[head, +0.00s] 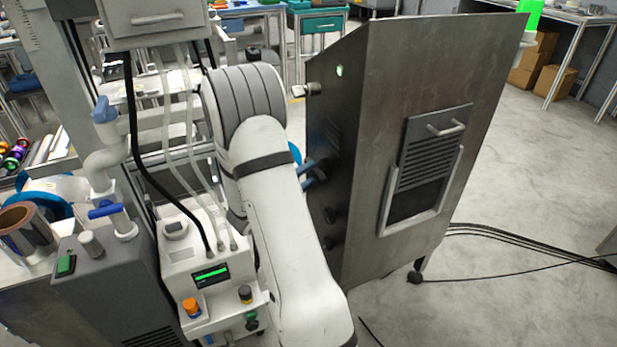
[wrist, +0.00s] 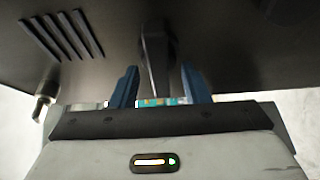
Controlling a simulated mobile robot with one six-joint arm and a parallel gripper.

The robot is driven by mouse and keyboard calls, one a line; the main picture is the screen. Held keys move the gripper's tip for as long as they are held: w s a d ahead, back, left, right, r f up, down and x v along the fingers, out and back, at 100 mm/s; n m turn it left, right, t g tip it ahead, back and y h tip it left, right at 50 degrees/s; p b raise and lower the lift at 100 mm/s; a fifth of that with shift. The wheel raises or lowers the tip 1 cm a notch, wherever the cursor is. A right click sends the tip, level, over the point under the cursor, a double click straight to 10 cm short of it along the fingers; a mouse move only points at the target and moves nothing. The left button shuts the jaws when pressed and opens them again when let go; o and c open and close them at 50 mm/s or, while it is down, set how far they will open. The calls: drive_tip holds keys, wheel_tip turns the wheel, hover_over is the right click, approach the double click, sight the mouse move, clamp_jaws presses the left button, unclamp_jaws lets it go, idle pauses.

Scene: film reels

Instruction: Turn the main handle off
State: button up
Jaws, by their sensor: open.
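The dark handle (wrist: 157,55) sticks out from the panel of the metal cabinet (head: 425,90) in the wrist view. My gripper (wrist: 160,82) is open, with one blue finger on each side of this handle. A gap shows between the handle and each finger. In the head view, my gripper (head: 315,172) is by the cabinet's dark left face, partly behind my arm. The handle between the fingers cannot be made out clearly there. I cannot tell from these views which position the handle is in.
Two dark knobs (head: 328,228) sit lower on the same cabinet face. A pale lever (head: 300,90) sticks out near its top, and vent slots (wrist: 62,35) show in the wrist view. A machine with hoses (head: 200,260) stands left of my arm. Cables (head: 530,245) lie on the floor at right.

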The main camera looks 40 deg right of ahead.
drive_tip(key=shift+d, duration=0.4)
drive_tip(key=shift+c, duration=0.4)
clamp_jaws()
